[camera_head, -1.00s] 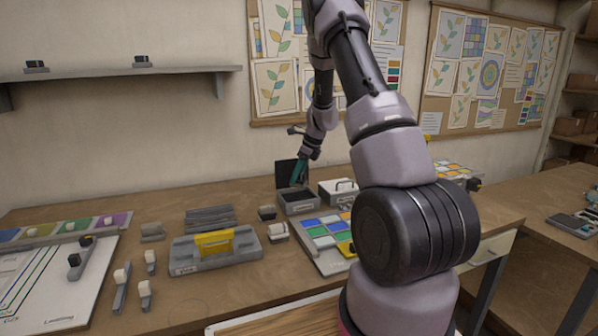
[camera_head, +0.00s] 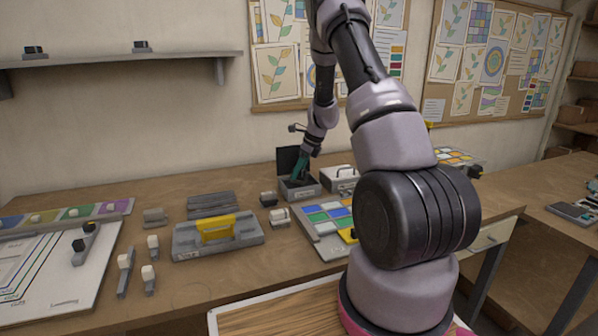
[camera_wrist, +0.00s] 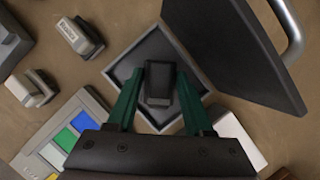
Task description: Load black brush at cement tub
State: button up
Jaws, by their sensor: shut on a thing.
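The cement tub (camera_head: 304,192) is a small grey open box at the back of the bench, with a dark inside. In the wrist view the tub (camera_wrist: 118,73) lies right under my gripper as a square with a pale rim. My gripper (camera_wrist: 160,76) has green fingers and is shut on the black brush (camera_wrist: 160,88), a dark block between the fingertips. In the head view my gripper (camera_head: 301,170) points down into the tub's opening. The brush is hidden there. Whether its tip touches the cement cannot be told.
A dark upright panel (camera_head: 287,159) stands behind the tub; it also shows in the wrist view (camera_wrist: 240,50). A handled metal box (camera_head: 342,181) is close on the right. A colour palette (camera_head: 318,230) and small blocks (camera_head: 279,217) lie in front. A yellow-handled tray (camera_head: 190,240) is left.

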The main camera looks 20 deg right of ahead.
jog(key=shift+f, duration=0.55)
dwell(1.4)
jog(key=shift+r, duration=3.5)
jog(key=shift+s, duration=0.1)
